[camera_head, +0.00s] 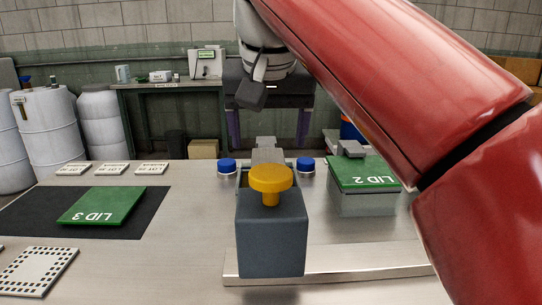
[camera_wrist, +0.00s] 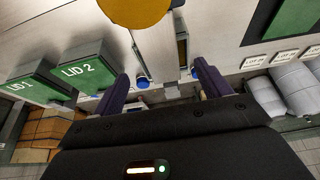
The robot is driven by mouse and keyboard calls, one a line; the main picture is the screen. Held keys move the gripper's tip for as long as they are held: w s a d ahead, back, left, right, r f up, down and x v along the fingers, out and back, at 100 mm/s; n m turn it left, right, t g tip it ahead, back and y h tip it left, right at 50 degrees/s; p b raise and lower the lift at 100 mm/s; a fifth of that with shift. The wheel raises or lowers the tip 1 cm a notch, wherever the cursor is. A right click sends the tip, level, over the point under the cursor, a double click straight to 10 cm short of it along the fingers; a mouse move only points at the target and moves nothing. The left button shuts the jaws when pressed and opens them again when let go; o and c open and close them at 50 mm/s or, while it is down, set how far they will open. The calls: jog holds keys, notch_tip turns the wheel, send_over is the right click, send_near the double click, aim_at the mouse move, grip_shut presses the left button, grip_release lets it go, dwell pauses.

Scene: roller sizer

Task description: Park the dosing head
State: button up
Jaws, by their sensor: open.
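A dark grey box (camera_head: 271,240), which looks like the dosing head, stands on the bench with a round yellow knob (camera_head: 270,179) on top. The knob also shows at the top edge of the wrist view (camera_wrist: 137,10). My gripper (camera_head: 268,138) is open and empty beyond the knob, its purple fingers spread left and right. In the wrist view my gripper (camera_wrist: 161,70) points toward the bench, with the knob ahead of and apart from its fingertips. Two blue round caps (camera_head: 227,165) (camera_head: 306,164) flank the box's far end.
A green plate marked LID 2 (camera_head: 362,171) lies on a grey container at right. LID 1 (camera_wrist: 28,84) shows beside it in the wrist view. LID 3 (camera_head: 103,206) lies on a black mat (camera_head: 30,218) at left. A pale rail (camera_head: 340,262) runs along the bench front.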

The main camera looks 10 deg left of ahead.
aim_at(269, 159)
jog(key=b+x, duration=0.1)
jog(key=x, duration=0.5)
jog(key=shift+f+b, duration=0.1)
jog(key=shift+b, duration=0.2)
jog(key=shift+c, duration=0.5)
